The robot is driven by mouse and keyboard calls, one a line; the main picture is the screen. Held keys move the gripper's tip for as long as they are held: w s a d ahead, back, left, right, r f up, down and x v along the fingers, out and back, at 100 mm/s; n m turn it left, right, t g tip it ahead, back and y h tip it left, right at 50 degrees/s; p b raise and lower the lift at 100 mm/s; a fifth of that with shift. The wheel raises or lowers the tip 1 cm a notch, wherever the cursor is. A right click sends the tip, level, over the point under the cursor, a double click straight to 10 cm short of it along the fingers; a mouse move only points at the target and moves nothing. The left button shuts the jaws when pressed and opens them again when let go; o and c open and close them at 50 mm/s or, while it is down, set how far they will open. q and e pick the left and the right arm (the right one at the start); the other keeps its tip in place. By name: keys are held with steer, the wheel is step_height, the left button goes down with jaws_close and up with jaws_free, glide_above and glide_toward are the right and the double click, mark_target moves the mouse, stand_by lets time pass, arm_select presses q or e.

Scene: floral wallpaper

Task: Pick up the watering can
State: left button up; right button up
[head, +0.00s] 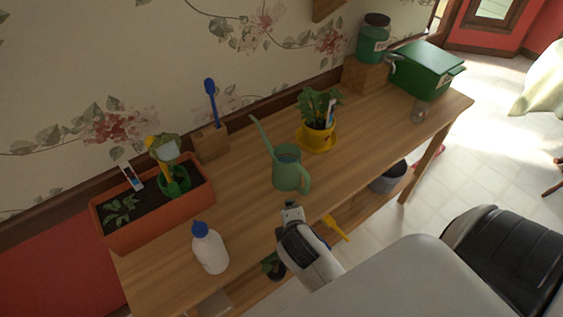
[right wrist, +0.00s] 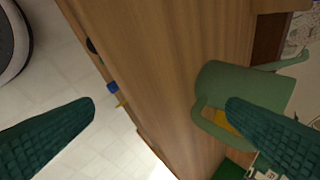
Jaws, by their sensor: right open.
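The green watering can (head: 287,170) stands upright on the wooden table, near its front edge. Its long spout points to the upper left and its handle is on the near right side. My right gripper (head: 292,208) is just in front of the can, apart from it in the head view. In the right wrist view the gripper (right wrist: 163,105) is open, with its two dark green fingers wide apart and nothing held. There the can (right wrist: 245,88) is on the right, and one finger overlaps part of it and its handle. My left gripper is not in view.
On the wooden table (head: 245,205) are a white bottle with a blue cap (head: 209,249), an orange planter (head: 150,215), a yellow pot with a plant (head: 318,135) and a green box (head: 427,70). A lower shelf holds a grey pot (head: 388,178).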

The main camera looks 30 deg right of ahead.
steer(key=w+r+n+t+h, duration=0.3)
steer(key=w+r+n+h, duration=0.2)
steer(key=w+r+n, duration=0.65)
steer(key=n+p, duration=0.2)
steer(key=p, duration=0.1)
glide_toward(289, 148)
steer(key=shift+x, duration=2.85)
steer(key=shift+s+a, duration=0.1)
steer(key=shift+s, duration=0.05)
steer(key=c, duration=1.9)
